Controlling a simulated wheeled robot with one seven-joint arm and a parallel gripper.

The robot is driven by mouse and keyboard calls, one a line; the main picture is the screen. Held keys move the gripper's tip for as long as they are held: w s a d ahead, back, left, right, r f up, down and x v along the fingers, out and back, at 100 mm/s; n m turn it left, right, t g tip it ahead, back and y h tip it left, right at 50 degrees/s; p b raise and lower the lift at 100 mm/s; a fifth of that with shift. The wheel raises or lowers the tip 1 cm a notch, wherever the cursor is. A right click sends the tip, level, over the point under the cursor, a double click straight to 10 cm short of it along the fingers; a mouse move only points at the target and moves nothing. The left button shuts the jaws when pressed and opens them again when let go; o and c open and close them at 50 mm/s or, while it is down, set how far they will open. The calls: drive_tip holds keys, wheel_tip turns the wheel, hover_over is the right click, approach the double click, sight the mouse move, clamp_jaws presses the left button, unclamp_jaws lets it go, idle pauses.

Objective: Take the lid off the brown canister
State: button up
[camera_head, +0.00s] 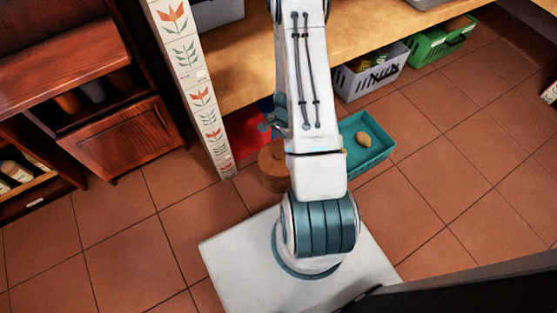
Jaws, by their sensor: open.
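The brown canister (274,180) stands on the tiled floor, just left of my arm. My arm hides its right side. Its round brown top (270,152) shows in part, and the lid appears to be on it. A small bluish part of my gripper (267,127) shows left of my arm, a little above the canister in the picture. The gripper is open, and most of it is hidden behind my arm. I cannot tell whether it touches the lid.
A teal tray (378,160) with a tan item (362,139) lies right of the canister. Grey (350,86) and green (425,48) baskets stand by the wooden shelf (350,30). A tiled post (200,95) rises at left, near a dark cabinet (120,142). Floor at lower left and right is clear.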

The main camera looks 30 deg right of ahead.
sight(279, 155)
drive_tip(key=shift+s+a+f+b, duration=0.15)
drive_tip(key=shift+f+b, duration=0.4)
drive_tip(key=shift+f, duration=0.6)
drive_tip(key=shift+a+f+b, duration=0.2)
drive_tip(key=shift+f+b, duration=0.35)
drive_tip(key=shift+f, duration=0.55)
drive_tip(key=shift+s+a+f+b, duration=0.15)
drive_tip(key=shift+f+b, duration=0.4)
drive_tip(key=shift+f, duration=0.6)
drive_tip(key=shift+w, duration=0.1)
drive_tip(key=shift+c, duration=0.3)
drive_tip(key=shift+r, duration=0.1)
drive_tip(key=c, duration=1)
